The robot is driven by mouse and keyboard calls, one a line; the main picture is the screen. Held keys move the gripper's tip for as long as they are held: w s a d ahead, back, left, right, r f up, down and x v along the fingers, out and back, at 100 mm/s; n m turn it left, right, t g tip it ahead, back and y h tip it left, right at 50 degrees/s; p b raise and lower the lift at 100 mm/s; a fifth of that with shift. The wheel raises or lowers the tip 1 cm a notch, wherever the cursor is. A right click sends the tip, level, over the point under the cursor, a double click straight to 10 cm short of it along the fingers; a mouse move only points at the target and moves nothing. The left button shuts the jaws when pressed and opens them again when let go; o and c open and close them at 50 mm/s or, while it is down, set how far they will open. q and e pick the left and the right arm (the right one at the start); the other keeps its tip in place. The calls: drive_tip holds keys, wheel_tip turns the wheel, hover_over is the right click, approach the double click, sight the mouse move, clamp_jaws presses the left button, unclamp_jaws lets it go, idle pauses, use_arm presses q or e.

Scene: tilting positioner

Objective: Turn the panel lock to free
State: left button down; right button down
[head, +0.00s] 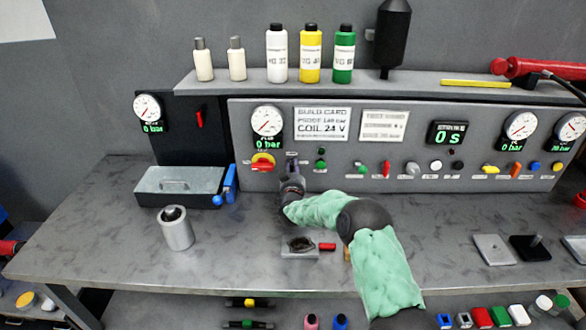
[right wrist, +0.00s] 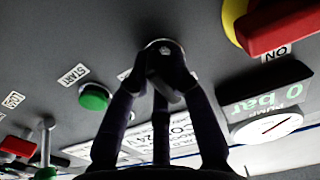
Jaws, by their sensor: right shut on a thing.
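The panel lock (right wrist: 163,44) is a round fitting with a silvery rim on the grey panel face. In the right wrist view it sits between the green START button (right wrist: 94,97) and the red-and-yellow main switch (right wrist: 275,25). My right gripper (right wrist: 167,75) is shut on the lock, its dark fingers closed together over it. In the head view the right gripper (head: 291,168) reaches up to the panel, just right of the main switch (head: 263,162). The fingers hide most of the lock, so I cannot tell its turned position. My left gripper is not in view.
A pressure gauge (head: 267,122) reading 0 bar sits above the main switch. Green button, red lever and other controls line the panel to the right. A metal tray (head: 180,182) and a grey cylinder (head: 176,230) stand on the bench at left.

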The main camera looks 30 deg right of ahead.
drive_tip(key=shift+f, duration=0.15)
drive_tip(key=c, duration=1.1)
unclamp_jaws()
drive_tip(key=shift+s, duration=0.15)
drive_tip(key=v, duration=1.1)
drive_tip(key=shift+s+a, duration=0.2)
drive_tip(key=shift+s, duration=0.15)
